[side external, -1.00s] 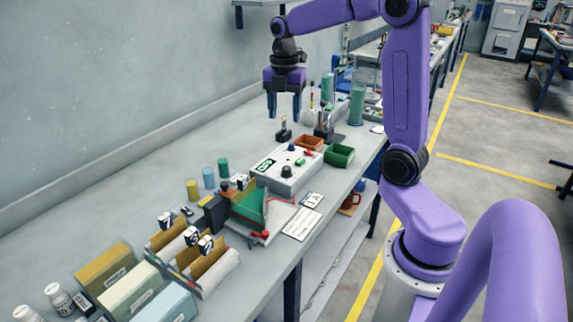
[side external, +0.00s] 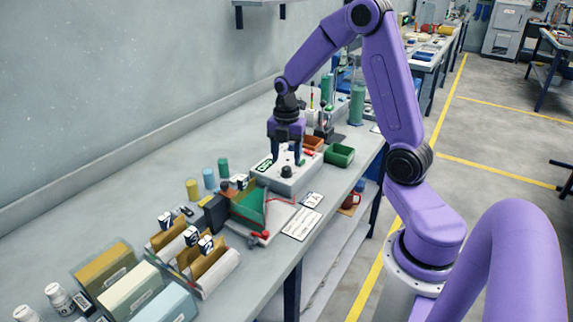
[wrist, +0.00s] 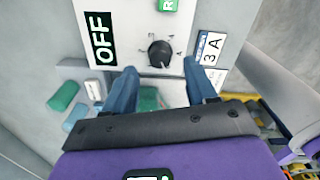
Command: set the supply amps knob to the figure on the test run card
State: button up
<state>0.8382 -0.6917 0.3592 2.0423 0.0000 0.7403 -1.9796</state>
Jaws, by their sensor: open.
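The supply (side external: 270,178) is a pale box on the bench. Its black round knob (wrist: 159,53) shows in the wrist view with small marks around it; a pale pointer line seems to face the lower edge of that picture. The knob also shows in the side view (side external: 286,171). A display (wrist: 101,38) on the box reads OFF. A white card (wrist: 209,50) with a blue edge beside the box reads 3 A. My gripper (wrist: 160,68) is open and empty above the box, its fingers either side of the knob in the wrist view, apart from it.
A green button (wrist: 167,5) sits on the box. A larger printed sheet (side external: 301,224) lies at the bench's front edge.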

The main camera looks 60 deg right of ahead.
aim_at(286, 168)
jog(key=shift+f, duration=1.8)
grip_shut()
